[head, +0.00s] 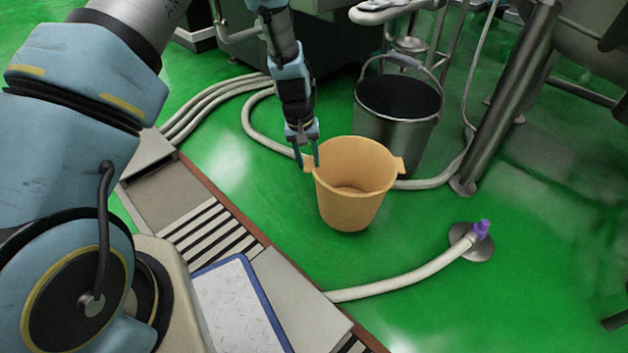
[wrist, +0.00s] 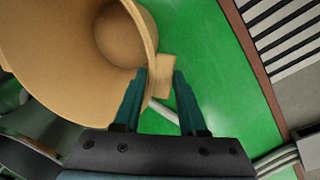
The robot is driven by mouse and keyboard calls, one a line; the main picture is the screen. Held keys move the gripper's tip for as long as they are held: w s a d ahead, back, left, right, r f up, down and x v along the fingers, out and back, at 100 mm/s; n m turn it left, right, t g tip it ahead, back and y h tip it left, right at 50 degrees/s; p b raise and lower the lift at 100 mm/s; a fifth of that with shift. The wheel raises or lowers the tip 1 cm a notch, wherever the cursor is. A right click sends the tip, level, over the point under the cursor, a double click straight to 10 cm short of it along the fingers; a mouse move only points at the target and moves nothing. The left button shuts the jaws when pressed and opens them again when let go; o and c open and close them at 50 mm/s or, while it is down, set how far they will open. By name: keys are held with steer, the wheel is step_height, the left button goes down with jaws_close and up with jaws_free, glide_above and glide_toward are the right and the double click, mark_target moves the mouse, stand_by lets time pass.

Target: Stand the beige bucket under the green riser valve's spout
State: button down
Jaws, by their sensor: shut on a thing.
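The beige bucket (head: 350,207) is upright and looks empty, over the green floor in the middle of the head view. My gripper (head: 307,160) points down at its left side, shut on the small tab at the rim. In the wrist view the bucket (wrist: 55,65) fills the upper left, and the tab sits between the teal fingertips of my gripper (wrist: 160,85). I cannot tell whether the bucket's base touches the floor. I cannot make out a green riser valve or its spout in either view.
A dark metal bucket (head: 398,108) stands just behind the beige one. A pale hose (head: 405,281) runs to a round floor plate with a purple fitting (head: 481,228). A thick metal leg (head: 507,98) stands at right. Open green floor lies at the lower right.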

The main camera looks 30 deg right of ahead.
steer(key=shift+d+f+b, duration=0.1)
steer(key=shift+f+b, duration=0.65)
steer(key=shift+f, duration=1.7)
steer(key=shift+c, duration=2.3)
jaws_free()
step_height(320, 180, up, 12)
steer(key=a+p, duration=0.1)
steer(key=p, duration=0.3)
steer(key=shift+w+a+p, duration=0.25)
steer(key=shift+w+p, duration=0.15)
steer(key=shift+w, duration=0.05)
